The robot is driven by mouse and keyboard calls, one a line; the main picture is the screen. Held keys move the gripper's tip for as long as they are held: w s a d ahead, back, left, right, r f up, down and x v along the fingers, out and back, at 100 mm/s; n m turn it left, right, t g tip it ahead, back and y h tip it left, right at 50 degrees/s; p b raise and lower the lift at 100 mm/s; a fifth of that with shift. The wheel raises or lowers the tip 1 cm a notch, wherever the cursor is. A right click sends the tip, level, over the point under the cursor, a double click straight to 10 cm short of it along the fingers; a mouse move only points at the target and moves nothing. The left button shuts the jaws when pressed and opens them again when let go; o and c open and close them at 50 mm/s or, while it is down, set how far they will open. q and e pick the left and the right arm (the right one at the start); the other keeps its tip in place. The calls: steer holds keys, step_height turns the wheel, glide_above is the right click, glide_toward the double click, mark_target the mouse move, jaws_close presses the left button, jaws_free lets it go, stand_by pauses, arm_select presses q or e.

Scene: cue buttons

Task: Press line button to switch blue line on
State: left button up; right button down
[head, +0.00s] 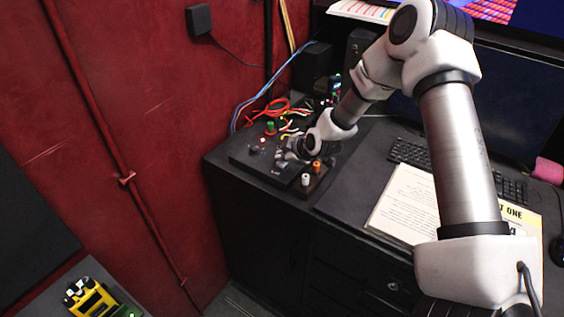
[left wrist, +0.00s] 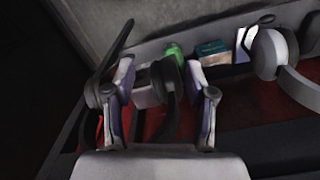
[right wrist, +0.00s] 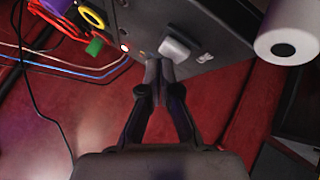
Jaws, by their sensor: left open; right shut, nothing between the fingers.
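A black control box (head: 262,168) lies on the dark desk at the left in the head view. My right gripper (head: 290,154) is shut and empty, low over this box. In the right wrist view its closed fingertips (right wrist: 158,68) are right beside a pale grey square button (right wrist: 178,50) on the black panel; I cannot tell whether they touch. A small glowing light (right wrist: 125,47) is on the panel left of the button. No label tells me which is the line button. No blue line is clearly visible. My left gripper (left wrist: 160,95) is open, away from the box.
Papers (head: 405,205) and a keyboard (head: 410,153) are to the right. Headphones (left wrist: 272,55) show in the left wrist view.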

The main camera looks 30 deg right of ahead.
mark_target(283, 163)
steer(key=shift+f+b, duration=0.3)
steer(key=shift+f, duration=0.2)
stand_by(0.6)
steer(key=shift+r+p, duration=0.9)
steer(key=shift+p, duration=0.1)
step_height(283, 163, up, 5)
steer(key=p, duration=0.5)
steer(key=shift+r, duration=0.1)
